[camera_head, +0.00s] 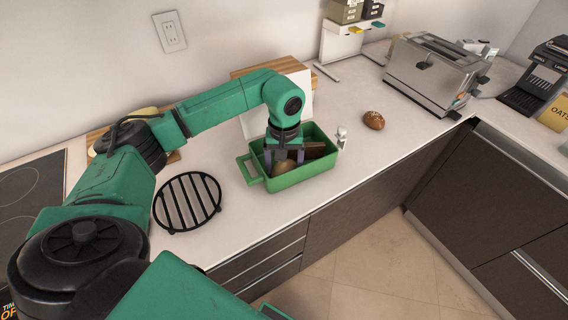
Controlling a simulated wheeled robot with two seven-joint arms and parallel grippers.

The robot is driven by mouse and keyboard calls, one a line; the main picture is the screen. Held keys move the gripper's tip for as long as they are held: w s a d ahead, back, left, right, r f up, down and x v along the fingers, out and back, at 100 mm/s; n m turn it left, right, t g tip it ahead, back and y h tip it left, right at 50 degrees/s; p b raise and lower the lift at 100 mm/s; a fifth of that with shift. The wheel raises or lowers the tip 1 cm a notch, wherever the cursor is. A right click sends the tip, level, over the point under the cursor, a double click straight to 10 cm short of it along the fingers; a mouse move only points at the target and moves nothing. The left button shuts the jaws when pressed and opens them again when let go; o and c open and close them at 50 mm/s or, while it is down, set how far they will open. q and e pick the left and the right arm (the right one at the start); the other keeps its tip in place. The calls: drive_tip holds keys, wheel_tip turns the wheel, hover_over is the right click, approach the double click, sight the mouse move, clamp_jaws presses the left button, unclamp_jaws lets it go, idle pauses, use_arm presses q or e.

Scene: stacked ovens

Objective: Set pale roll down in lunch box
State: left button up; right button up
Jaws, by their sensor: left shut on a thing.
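The lunch box (296,182) is a green open box with a handle on its left side, on the counter near the front edge. My left gripper (285,167) points down inside it, shut on the pale roll (283,168). The roll shows as a tan, rounded shape low between the fingers, below the box's rim. I cannot tell whether it touches the box floor. A dark brown piece (314,150) lies in the box to the right of the gripper. My right gripper is not in view.
A round black trivet (187,202) lies left of the box. A brown roll (373,120) lies on the counter to the right, before the toaster (436,74). A small white object (342,137) stands by the box's right end. Boards lean behind.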

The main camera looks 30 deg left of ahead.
sight(284, 164)
use_arm(q)
drive_tip(key=o, duration=1.2)
drive_tip(key=shift+w+f, duration=0.1)
drive_tip(key=shift+c, duration=0.2)
drive_tip(key=shift+r, duration=0.3)
wheel_tip(284, 164, up, 12)
drive_tip(key=b, duration=0.2)
drive_tip(key=shift+b, duration=0.4)
drive_tip(key=shift+f, duration=0.15)
